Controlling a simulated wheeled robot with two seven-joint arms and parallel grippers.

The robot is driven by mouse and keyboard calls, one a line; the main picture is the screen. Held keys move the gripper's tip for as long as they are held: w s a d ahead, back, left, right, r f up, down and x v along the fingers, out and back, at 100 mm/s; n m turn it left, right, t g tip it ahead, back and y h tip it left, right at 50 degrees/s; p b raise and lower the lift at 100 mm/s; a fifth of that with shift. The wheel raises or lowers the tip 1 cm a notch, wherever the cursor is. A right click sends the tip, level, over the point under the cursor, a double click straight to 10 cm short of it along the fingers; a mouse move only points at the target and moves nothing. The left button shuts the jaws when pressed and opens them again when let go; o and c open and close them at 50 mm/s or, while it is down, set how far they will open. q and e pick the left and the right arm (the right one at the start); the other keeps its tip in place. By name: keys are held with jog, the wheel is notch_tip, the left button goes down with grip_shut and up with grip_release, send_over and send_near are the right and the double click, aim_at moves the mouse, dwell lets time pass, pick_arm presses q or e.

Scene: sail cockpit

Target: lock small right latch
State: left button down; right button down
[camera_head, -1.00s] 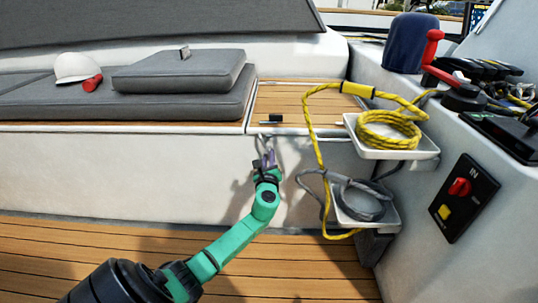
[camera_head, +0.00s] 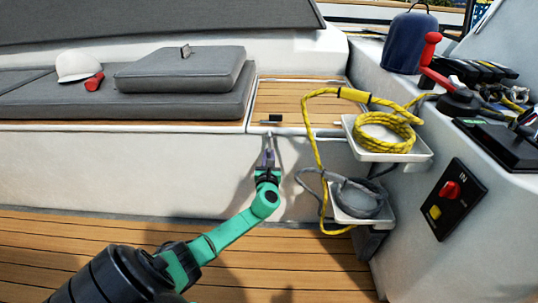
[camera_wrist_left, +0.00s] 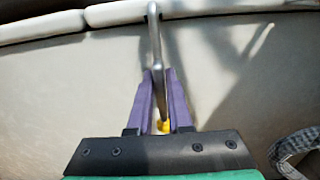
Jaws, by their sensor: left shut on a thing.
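The small right latch is a slim grey metal bar that hangs down the front of the white bench wall, below the hinged wooden lid (camera_head: 290,100). In the left wrist view the latch (camera_wrist_left: 154,40) hooks at the lid's edge at the top and runs down between my purple fingers. My left gripper (camera_head: 267,160) is shut on it from below, and it also shows in the left wrist view (camera_wrist_left: 160,95). The latch's lower end is partly hidden between the fingers, with a small yellow spot behind. My right gripper is not in view.
A white tray (camera_head: 416,155) with coiled yellow rope (camera_head: 385,133) stands right of my gripper. Below it is a tray with grey rope (camera_head: 358,200). Grey cushions (camera_head: 120,98) lie on the bench at left. The wooden floor (camera_head: 90,235) in front is open.

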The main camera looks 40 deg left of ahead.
pick_arm(q)
jog(key=shift+f, duration=0.15)
jog(key=c, duration=0.9)
grip_release()
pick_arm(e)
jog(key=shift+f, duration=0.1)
pick_arm(q)
jog(key=shift+s+d, duration=0.1)
jog(key=shift+s+d+p, duration=0.2)
jog(key=shift+s+p, duration=0.1)
jog(key=shift+p, duration=0.05)
jog(key=p+v, duration=0.4)
jog(key=v, duration=0.9)
jog(key=shift+s+d, duration=0.25)
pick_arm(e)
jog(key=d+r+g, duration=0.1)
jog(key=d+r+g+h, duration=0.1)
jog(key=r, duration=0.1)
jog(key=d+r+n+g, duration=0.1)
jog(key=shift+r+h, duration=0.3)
